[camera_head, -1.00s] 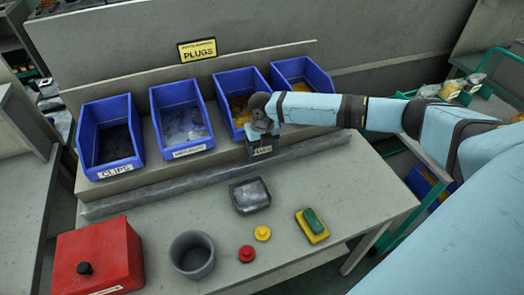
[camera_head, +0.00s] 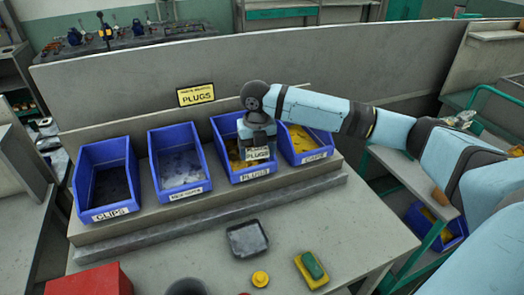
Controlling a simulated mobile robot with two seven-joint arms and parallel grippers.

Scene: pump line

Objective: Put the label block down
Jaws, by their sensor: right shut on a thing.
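My right gripper (camera_head: 257,139) points down at the front of the third blue bin (camera_head: 227,127) from the left. It is shut on the label block (camera_head: 257,154), a small dark block with a white face that appears to read PLUGS. The block shows just above the bin's own PLUGS label (camera_head: 256,173) and covers part of the front rim. I cannot tell whether it touches the bin. The fingertips are mostly hidden behind the gripper body. A yellow PLUGS sign (camera_head: 196,95) is on the panel behind. My left gripper is not in view.
Other blue bins stand alongside: CLIPS (camera_head: 107,178), a second one (camera_head: 178,160) and CAPS (camera_head: 307,144). On the bench in front are a grey tray (camera_head: 247,239), a yellow knob (camera_head: 260,279), a green-and-yellow block (camera_head: 311,270) and a red box (camera_head: 90,280).

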